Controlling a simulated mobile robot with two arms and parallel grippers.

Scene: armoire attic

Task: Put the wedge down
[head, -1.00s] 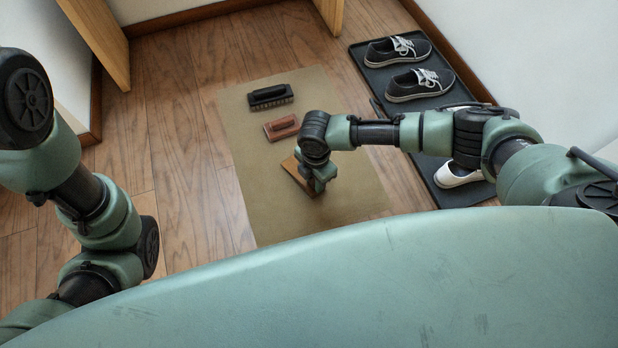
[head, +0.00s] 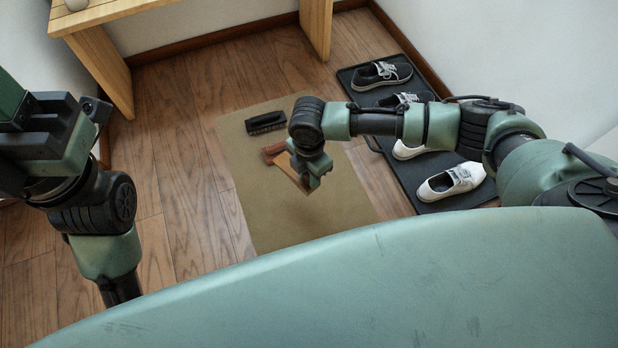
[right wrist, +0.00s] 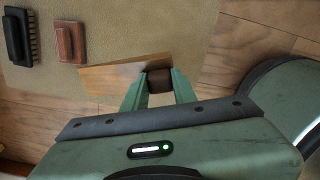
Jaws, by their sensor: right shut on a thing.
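The wedge (head: 287,167) is a light wooden piece with a slanted end. My right gripper (head: 312,178) is shut on it. In the right wrist view the wedge (right wrist: 112,78) sticks out to the left of the fingers, and a dark brown block (right wrist: 160,82) sits between the fingertips of that gripper (right wrist: 160,88). The wedge is over the tan mat (head: 330,215); I cannot tell whether it touches it. My left arm is raised at the left edge of the head view, and its fingers do not show clearly.
A black brush (head: 265,122) and a reddish-brown brush (head: 272,149) lie on the mat, the brown one close to the wedge. A dark tray (head: 395,120) with black shoes (head: 382,75) and white shoes (head: 450,182) is on the right. Wooden furniture (head: 105,65) stands behind. The mat's front is clear.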

